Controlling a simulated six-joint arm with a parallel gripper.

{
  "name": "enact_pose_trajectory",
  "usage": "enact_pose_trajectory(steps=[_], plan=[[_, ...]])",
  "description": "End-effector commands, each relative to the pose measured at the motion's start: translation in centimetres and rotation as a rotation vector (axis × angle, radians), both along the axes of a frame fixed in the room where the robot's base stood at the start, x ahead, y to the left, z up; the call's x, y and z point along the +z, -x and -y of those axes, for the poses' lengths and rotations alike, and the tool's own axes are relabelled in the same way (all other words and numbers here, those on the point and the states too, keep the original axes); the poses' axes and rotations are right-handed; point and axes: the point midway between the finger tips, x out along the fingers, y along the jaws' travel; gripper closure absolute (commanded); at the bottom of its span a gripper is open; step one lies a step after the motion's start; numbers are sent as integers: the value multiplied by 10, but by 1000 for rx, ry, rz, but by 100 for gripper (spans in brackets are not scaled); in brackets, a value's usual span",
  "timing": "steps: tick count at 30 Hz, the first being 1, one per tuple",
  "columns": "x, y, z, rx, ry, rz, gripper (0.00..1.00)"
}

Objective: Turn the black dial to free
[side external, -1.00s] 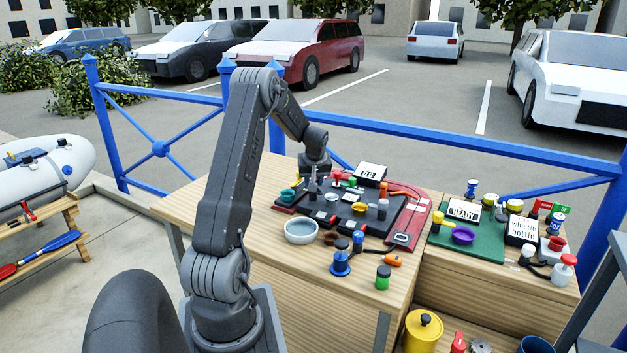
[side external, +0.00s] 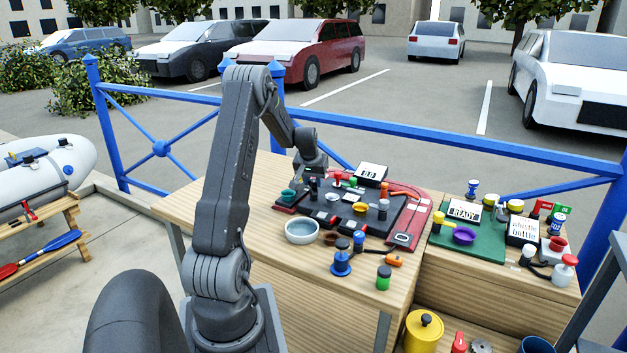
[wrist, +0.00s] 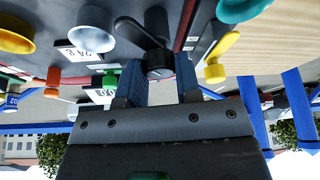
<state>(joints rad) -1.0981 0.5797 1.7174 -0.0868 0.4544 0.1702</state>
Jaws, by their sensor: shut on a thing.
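The black dial (wrist: 138,33) has a long pointer lever and a round hub, and it shows at the upper middle of the wrist view. My gripper (wrist: 160,74) is shut on it, with one blue finger on either side of the hub. The pointer slants to the upper left in this view. In the side view my gripper (side external: 312,174) is at the back left of the dark panel (side external: 345,217), where the dial is too small to read. I cannot read any "free" mark.
A yellow handle (wrist: 222,50) stands close right of the dial, and a green knob (wrist: 110,78) is to its left. A white bowl (side external: 304,231) sits in front of the panel. A green board (side external: 470,241) is at right.

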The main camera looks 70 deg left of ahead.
Motion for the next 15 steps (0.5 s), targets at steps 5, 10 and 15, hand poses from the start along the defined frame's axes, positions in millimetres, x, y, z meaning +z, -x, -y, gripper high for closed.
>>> enact_pose_trajectory(steps=[5,10,15], plan=[[0,0,0,1,2,-1,92],[0,0,0,1,2,-1,58],[0,0,0,1,1,0,44]])
